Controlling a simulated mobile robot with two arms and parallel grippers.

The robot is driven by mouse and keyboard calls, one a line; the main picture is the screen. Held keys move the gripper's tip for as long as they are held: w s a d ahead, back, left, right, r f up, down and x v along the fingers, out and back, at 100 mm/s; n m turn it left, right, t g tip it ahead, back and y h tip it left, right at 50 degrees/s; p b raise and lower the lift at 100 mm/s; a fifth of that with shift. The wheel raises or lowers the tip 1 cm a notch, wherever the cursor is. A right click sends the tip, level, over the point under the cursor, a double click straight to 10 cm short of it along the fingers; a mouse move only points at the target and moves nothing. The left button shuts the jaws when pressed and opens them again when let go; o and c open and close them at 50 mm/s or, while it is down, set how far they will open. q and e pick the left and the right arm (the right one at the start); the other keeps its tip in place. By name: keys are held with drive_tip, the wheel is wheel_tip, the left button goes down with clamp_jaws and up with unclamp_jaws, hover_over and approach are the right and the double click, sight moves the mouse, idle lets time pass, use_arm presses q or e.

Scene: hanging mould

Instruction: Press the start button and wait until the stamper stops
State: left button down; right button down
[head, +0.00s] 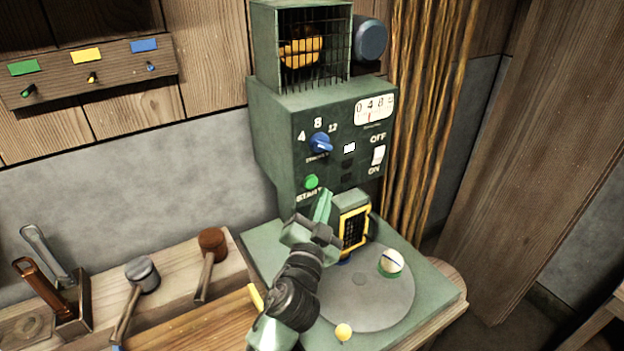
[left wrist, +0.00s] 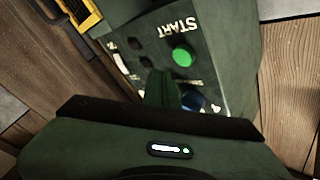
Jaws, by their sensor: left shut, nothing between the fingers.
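The stamper (head: 270,130) is a dark green machine with a control panel on its front. Its round green start button (head: 311,181) sits above the word START; the button also shows in the left wrist view (left wrist: 182,55). My left gripper (head: 325,198) is shut and empty, just below and right of the button in the head view. In the left wrist view the closed fingers (left wrist: 160,82) are seen beside the button, apart from it in the picture; contact cannot be told. My right gripper is not in view.
A blue dial (head: 320,143) and an OFF/ON switch (head: 378,155) share the panel. Below are a yellow-framed guard (head: 368,228), a round grey plate (head: 380,300) and a white round piece with a dark stripe (head: 391,262). Mallets (head: 211,243) lie on the bench to the left.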

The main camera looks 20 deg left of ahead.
sight(318, 180)
use_arm(q)
drive_tip(key=shift+w+a, duration=0.55)
drive_tip(key=shift+a, duration=0.2)
idle(1.6)
drive_tip(key=shift+w+a, duration=0.25)
drive_tip(key=shift+a, duration=0.05)
drive_tip(key=shift+w+a, duration=0.3)
drive_tip(key=shift+a, duration=0.1)
idle(0.7)
drive_tip(key=shift+d, duration=0.1)
drive_tip(key=shift+s+d, duration=0.6)
drive_tip(key=shift+d, duration=0.05)
